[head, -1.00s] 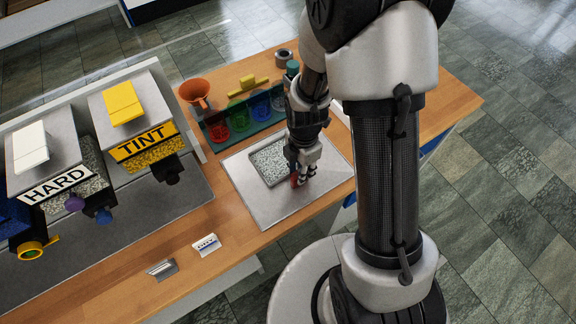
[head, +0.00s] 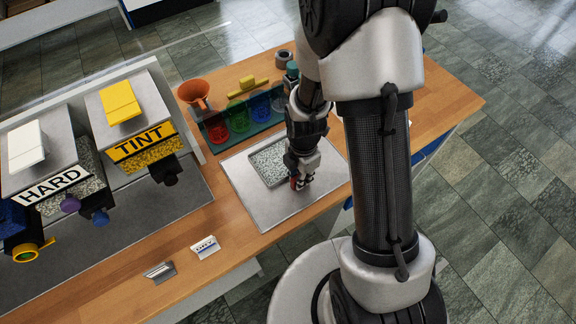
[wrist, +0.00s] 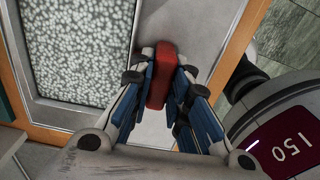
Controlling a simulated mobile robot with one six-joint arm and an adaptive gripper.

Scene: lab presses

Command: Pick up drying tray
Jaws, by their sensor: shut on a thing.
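The drying tray (head: 259,172) is a shallow grey tray filled with pale speckled granules. It lies on a light grey sheet (head: 262,208) on the wooden bench and fills the left of the wrist view (wrist: 80,50). A red block (wrist: 160,78), seemingly its handle, is beside the tray's right side; its join to the tray is hard to see. My gripper (wrist: 160,90) is shut on the red block, with blue-padded fingers on both sides. In the head view my gripper (head: 300,181) is low at the tray's near right and hides part of it.
Behind the tray stands a teal rack (head: 238,122) with coloured cups, beside an orange funnel (head: 194,91). Presses marked HARD (head: 48,187) and TINT (head: 143,143) stand left. A DRY sign (head: 205,247) and a metal holder (head: 159,271) sit at the front edge.

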